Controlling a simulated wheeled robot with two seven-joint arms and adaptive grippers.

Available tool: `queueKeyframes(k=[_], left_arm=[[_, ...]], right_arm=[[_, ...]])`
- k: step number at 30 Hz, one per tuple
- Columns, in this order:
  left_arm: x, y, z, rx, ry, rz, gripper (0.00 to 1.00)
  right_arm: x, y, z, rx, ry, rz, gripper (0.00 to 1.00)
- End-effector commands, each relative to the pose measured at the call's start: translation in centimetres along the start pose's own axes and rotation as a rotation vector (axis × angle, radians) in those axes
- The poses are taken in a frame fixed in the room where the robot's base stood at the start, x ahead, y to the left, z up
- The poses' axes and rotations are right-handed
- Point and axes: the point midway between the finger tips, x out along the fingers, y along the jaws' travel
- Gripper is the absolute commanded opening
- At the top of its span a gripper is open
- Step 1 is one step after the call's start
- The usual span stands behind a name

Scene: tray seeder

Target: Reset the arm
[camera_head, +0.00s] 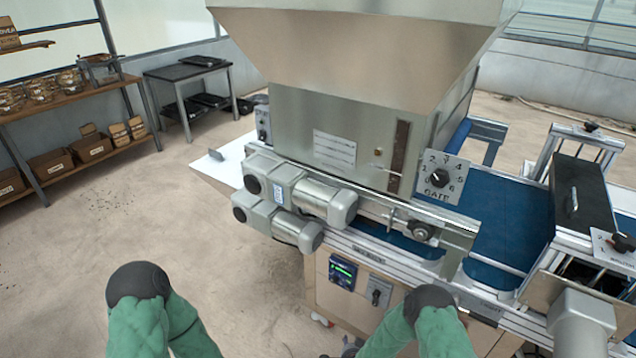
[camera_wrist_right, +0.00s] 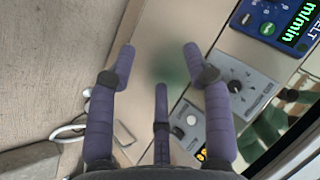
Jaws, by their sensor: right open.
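My right gripper (camera_wrist_right: 159,62) shows in the right wrist view with its purple-grey fingers spread open and nothing between them. It is in front of the seeder's cabinet panel, beside a grey switch box with a black knob (camera_wrist_right: 234,86). I cannot tell whether a finger touches the panel. In the head view my right arm (camera_head: 430,310), in a green sleeve, bends at the bottom in front of the seeder. My left arm (camera_head: 142,300) is bent at the lower left, over the floor. My left gripper is out of the picture.
The tray seeder (camera_head: 300,110) fills the middle, with a metal hopper, a gate dial (camera_head: 440,178) and a blue belt (camera_head: 505,220). A display box (camera_head: 342,272) and switch box (camera_head: 377,292) sit on its front. Shelves (camera_head: 70,95) stand far left. The left floor is clear.

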Motion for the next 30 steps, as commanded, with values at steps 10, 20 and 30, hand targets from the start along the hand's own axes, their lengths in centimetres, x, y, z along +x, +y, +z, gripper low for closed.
queueKeyframes(k=[10, 20, 30], left_arm=[[-2.3, 0.8, 0.1, 0.000, 0.000, 0.000, 0.40], [-3.1, 1.1, 0.1, 0.000, 0.000, 0.000, 0.40], [-3.1, 1.1, 0.1, 0.000, 0.000, 0.000, 0.40]], right_arm=[[-14.6, 5.8, 4.6, -0.382, -0.525, 0.102, 0.51], [-25.1, 9.2, 6.9, -0.573, -0.820, 0.091, 0.51], [-25.6, 9.4, 7.1, -0.583, -0.836, 0.089, 0.51]])
